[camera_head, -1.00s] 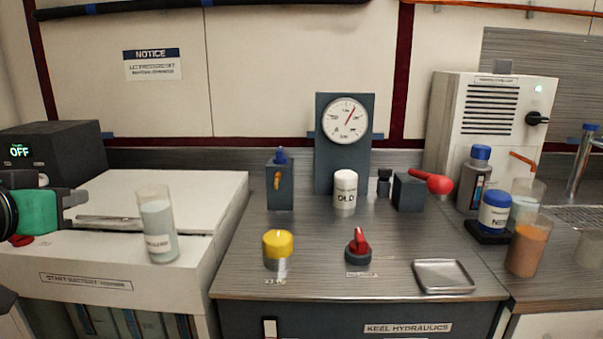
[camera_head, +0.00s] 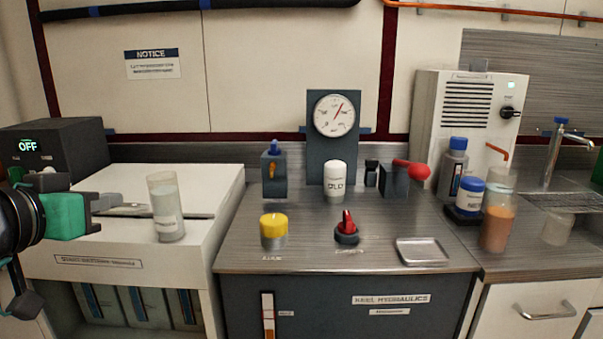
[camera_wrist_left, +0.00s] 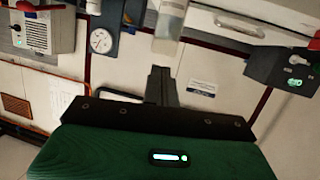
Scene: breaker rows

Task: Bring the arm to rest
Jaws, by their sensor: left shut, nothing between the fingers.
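My left gripper (camera_head: 140,209) comes in from the left edge of the head view, with its green body and dark wrist showing. Its fingers point right, over the white cabinet top, left of a glass of pale liquid (camera_head: 166,208). In the left wrist view its fingers (camera_wrist_left: 162,72) are together and hold nothing. My right gripper does not show.
A dark box reading OFF (camera_head: 52,150) stands behind my left arm. The grey counter (camera_head: 305,240) holds a yellow knob (camera_head: 273,226), a red switch (camera_head: 346,226), a white canister (camera_head: 335,180), a metal tray (camera_head: 421,250) and a gauge panel (camera_head: 335,118). Bottles and an orange beaker (camera_head: 497,228) stand right.

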